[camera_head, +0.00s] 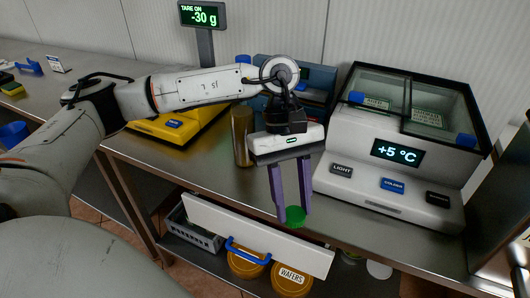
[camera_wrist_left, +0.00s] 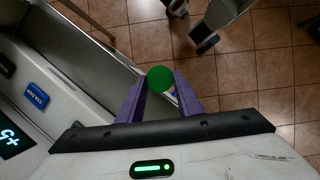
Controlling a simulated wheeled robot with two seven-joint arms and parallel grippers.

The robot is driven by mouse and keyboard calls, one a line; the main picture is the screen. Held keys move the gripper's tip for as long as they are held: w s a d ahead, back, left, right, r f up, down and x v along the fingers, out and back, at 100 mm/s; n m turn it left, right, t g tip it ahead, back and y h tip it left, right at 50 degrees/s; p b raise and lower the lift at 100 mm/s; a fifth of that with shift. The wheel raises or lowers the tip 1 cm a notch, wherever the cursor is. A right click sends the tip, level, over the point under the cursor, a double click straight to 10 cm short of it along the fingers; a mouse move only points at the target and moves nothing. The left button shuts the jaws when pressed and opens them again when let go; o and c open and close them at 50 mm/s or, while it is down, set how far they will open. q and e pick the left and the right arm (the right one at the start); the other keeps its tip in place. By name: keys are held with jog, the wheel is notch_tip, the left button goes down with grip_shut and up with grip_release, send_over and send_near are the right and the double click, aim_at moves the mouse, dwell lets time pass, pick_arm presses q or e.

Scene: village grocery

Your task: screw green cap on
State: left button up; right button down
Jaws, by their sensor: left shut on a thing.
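My left gripper (camera_head: 293,215) points down near the counter's front edge, its purple fingers shut on the green cap (camera_head: 294,216). In the left wrist view the round green cap (camera_wrist_left: 160,78) sits between the two fingertips (camera_wrist_left: 161,88). A small pale and blue patch shows beside the cap there; I cannot tell what it is. I cannot make out a container that the cap fits. My right gripper is not recognisable in either view.
A white cooler (camera_head: 385,180) reading +5 °C stands right of the gripper. A brass-coloured cylinder (camera_head: 242,135) and a yellow scale (camera_head: 170,125) stand to the left. Below, a white drawer front (camera_head: 210,217) has a blue handle, near orange-lidded wafer jars (camera_head: 291,279).

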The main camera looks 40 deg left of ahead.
pick_arm(q)
jog(key=m, duration=0.2)
jog(key=s+m+g+y, duration=0.1)
jog(key=m, duration=0.2)
jog(key=shift+s+d+m+y, duration=0.35)
jog(key=shift+m+y, duration=0.05)
jog(key=m, duration=0.2)
jog(key=s+m+y, duration=0.1)
jog(key=m, duration=0.1)
jog(key=s+m+g+y, duration=0.1)
jog(key=m, duration=0.1)
